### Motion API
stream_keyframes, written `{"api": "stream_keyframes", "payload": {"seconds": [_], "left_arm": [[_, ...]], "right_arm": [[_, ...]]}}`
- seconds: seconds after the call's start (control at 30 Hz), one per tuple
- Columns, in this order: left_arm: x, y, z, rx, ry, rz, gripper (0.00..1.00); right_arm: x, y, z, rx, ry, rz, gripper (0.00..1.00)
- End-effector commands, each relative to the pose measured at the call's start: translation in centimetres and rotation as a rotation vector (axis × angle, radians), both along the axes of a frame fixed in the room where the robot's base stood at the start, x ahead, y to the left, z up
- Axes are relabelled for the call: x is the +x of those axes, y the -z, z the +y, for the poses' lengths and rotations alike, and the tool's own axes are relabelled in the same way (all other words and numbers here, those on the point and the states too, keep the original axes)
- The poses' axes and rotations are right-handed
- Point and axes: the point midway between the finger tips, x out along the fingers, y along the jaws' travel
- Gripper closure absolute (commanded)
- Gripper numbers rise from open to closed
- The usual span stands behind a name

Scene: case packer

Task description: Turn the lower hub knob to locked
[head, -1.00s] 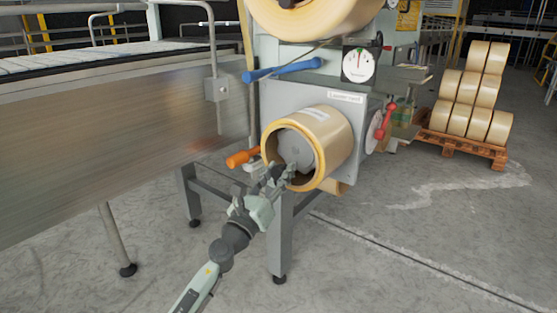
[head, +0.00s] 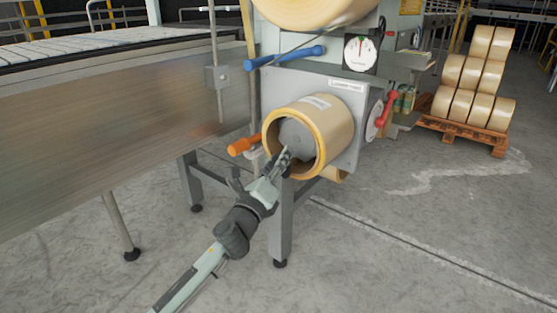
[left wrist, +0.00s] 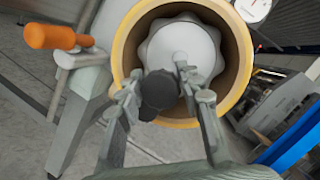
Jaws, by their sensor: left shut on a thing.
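The lower tape roll (head: 333,122) sits on the front of the grey machine, with a pale grey lobed hub (head: 296,136) inside its core. In the left wrist view the hub (left wrist: 182,47) has a dark knob (left wrist: 158,91) in front of it. My left gripper (head: 284,160) reaches to the lower part of the hub from the front left. In the left wrist view its fingers (left wrist: 159,88) lie on either side of the knob and are shut on it. The gripper hides the knob in the head view. My right gripper is not in view.
An orange handle (head: 243,146) sticks out left of the roll, close to my gripper. A blue handle (head: 285,58) is above, and a red handle (head: 387,106) is at the right. A conveyor side panel (head: 110,135) fills the left. Floor in front is clear.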

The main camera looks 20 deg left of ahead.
Motion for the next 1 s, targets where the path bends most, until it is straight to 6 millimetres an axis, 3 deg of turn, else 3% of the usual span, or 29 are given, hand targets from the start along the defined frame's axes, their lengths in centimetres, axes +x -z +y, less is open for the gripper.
{"api": "stream_keyframes", "payload": {"seconds": [0.03,0.57,0.6,0.7,1.0], "left_arm": [[-0.18,0.85,-0.67,-0.016,0.014,0.017,0.93],[-0.21,1.01,-0.76,-0.038,0.017,0.027,0.93],[-0.21,1.02,-0.77,-0.038,0.017,0.027,0.60],[-0.21,0.97,-0.75,-0.037,0.016,0.026,0.47],[-0.14,0.63,-0.55,-0.033,0.012,0.021,0.44]], "right_arm": [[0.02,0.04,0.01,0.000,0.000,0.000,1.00],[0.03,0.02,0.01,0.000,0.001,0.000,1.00],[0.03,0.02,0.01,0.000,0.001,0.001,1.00],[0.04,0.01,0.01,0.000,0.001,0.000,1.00],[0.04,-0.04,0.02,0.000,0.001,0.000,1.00]]}}
